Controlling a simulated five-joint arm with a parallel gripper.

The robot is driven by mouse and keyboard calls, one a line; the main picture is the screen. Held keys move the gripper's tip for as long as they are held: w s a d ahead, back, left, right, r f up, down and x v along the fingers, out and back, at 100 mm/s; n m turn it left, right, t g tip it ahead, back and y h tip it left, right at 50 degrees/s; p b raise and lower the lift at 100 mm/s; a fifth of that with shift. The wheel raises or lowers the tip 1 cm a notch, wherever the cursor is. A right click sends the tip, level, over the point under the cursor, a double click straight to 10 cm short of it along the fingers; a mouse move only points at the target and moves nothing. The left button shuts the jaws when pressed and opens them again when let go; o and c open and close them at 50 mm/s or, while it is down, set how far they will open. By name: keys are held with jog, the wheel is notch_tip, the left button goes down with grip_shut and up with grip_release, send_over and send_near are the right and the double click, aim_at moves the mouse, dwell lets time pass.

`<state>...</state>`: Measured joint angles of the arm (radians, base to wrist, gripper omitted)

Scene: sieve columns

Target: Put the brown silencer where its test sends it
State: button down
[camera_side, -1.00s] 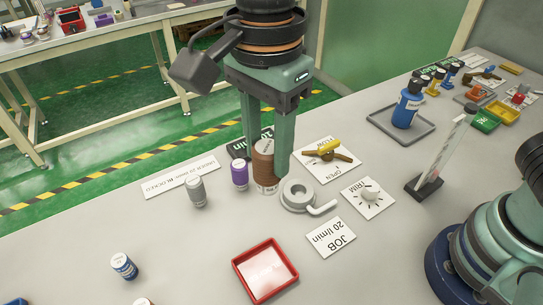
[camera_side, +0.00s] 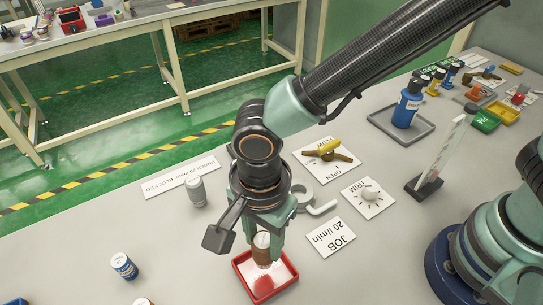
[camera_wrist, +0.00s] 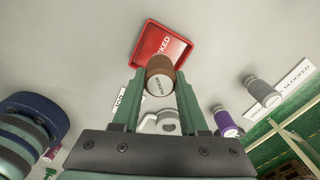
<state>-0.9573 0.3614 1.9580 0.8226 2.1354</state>
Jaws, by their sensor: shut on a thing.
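The brown silencer (camera_side: 261,250) is upright between the fingers of my gripper (camera_side: 260,246), which is shut on it. It is over the red tray (camera_side: 239,272); whether its base touches the tray floor cannot be told. In the wrist view the brown silencer (camera_wrist: 160,76) shows its pale labelled end between the two fingers, with the red tray (camera_wrist: 186,44) beyond it. Lettering ending in "CKED" shows on the tray floor. The grey ring-shaped fitting (camera_side: 305,191) with a bent pipe is partly hidden behind my gripper. The flow tube (camera_side: 450,150) stands at the right.
A grey silencer (camera_side: 195,191) stands by a "BLOCKED" sign (camera_side: 180,177). A purple silencer (camera_wrist: 226,122) shows only in the wrist view. A blue one (camera_side: 124,266) is left of the tray. Yellow valve (camera_side: 327,153), trim knob (camera_side: 369,194) and job card (camera_side: 331,238) lie right.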

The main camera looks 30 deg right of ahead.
aim_at(264, 254)
jog(key=shift+f, duration=2.15)
jog(key=shift+c, duration=2.2)
grip_release()
jog(key=shift+f, duration=0.1)
